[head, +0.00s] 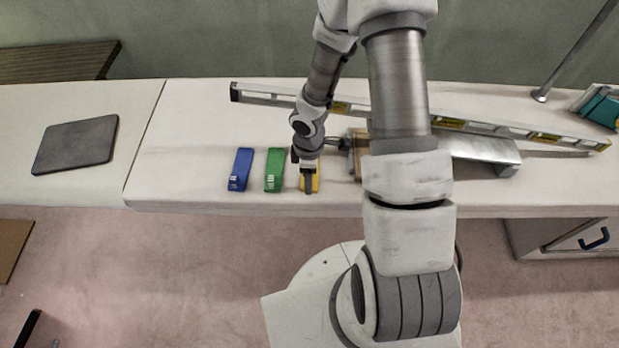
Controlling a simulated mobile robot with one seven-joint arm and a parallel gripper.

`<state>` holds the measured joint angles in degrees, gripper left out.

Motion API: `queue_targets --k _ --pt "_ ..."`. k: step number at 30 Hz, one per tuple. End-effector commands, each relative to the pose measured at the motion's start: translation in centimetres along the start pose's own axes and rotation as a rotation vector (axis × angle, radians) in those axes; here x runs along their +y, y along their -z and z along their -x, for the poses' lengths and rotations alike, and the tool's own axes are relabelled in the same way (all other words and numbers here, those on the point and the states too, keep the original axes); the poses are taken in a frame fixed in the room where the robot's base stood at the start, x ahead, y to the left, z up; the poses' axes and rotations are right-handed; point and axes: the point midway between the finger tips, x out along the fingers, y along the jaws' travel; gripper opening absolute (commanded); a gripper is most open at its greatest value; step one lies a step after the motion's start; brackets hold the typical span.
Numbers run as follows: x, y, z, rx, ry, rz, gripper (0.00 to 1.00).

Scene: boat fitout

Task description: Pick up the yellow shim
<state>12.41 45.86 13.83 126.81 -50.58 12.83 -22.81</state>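The yellow shim (316,182) lies on the white counter, the rightmost of three shims in a row. My gripper (308,188) is right over it and hides much of it; only yellow edges show on either side of the dark finger. I cannot tell whether the fingers touch the shim or how far apart they are. The green shim (273,170) lies just left of it, and the blue shim (239,170) lies further left.
A long spirit level (480,127) lies across the counter (180,150) behind the shims. A wooden block (360,143) and a grey metal piece (480,148) lie to the right. A dark grey mat (76,145) lies at left. The counter's front edge is close to the shims.

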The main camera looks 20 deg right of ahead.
Motion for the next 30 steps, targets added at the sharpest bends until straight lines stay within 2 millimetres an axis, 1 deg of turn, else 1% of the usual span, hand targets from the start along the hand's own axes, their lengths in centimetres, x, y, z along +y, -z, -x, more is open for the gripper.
queue_targets --k 1,3,10,11,12,17,21,22,30 --pt "0.01 0.04 -0.79 0.0 0.0 0.002 0.65" --pt "0.02 0.02 -1.21 0.0 0.0 0.0 0.65" --pt "0.06 0.0 -1.26 0.0 -0.001 -0.001 0.65" --pt "0.06 -0.01 -1.26 0.0 -0.001 -0.001 0.63" --pt "0.06 -0.01 -1.26 0.0 -0.001 -0.001 0.56" --pt "0.05 -0.01 -1.25 0.0 -0.001 -0.001 0.27" --pt "0.05 -0.01 -1.24 0.0 -0.001 -0.001 0.02" --pt "0.05 -0.01 -1.24 0.0 -0.001 0.0 0.0" --pt "0.05 0.0 -1.23 0.0 -0.001 0.0 0.0"
